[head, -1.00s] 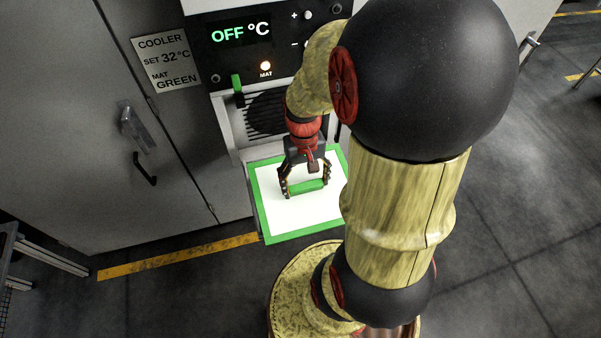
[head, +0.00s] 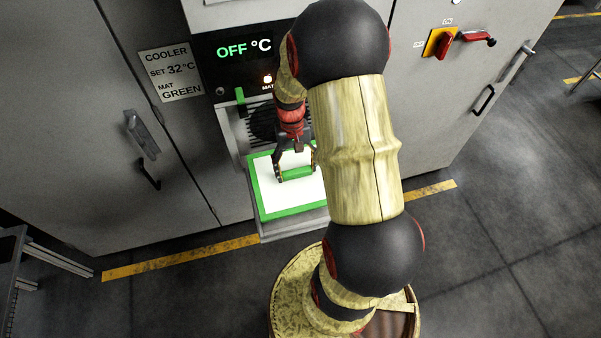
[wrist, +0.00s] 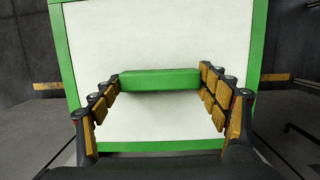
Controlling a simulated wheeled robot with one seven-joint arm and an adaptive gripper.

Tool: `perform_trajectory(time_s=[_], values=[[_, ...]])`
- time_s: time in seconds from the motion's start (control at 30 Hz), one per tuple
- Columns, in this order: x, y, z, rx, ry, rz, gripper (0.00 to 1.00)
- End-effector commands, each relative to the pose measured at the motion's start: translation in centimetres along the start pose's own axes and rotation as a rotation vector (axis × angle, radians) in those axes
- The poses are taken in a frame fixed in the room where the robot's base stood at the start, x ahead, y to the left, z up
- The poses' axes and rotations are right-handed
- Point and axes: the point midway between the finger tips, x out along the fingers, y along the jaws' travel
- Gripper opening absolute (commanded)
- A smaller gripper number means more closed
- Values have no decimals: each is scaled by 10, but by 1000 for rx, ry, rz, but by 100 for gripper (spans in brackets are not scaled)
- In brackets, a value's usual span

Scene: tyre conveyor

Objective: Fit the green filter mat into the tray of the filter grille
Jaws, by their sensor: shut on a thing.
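The filter mat (head: 267,196) is a white panel with a green border and a green bar handle (head: 297,173). My gripper (head: 296,174) is shut on this handle. In the wrist view the handle (wrist: 160,79) lies between the two fingers, with the white panel (wrist: 95,45) behind it. The grey tray (head: 298,224) juts from the cooler below the dark filter grille (head: 262,122). The mat is over the tray, close to the grille; I cannot tell whether it rests in it. My arm hides the mat's right side.
A green tab (head: 240,98) stands at the grille's upper left. The display (head: 243,47) reads OFF °C, and a MAT lamp (head: 267,79) glows. A sign (head: 170,70) says MAT GREEN. A red switch (head: 445,46) is at the right. Floor is clear on the right.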

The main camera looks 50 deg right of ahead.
Motion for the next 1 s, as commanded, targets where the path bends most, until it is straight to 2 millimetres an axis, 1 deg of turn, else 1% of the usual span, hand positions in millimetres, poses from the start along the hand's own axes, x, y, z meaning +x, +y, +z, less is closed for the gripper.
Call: perform_trajectory(time_s=[0.13, 0.57, 0.77, 1.0], values=[[3, 0, -6, 0, -4, 0, 42], [4, 0, -6, 0, -4, 0, 42], [14, 0, -8, 0, -4, 0, 42], [34, 0, -12, 0, -6, 0, 42]])
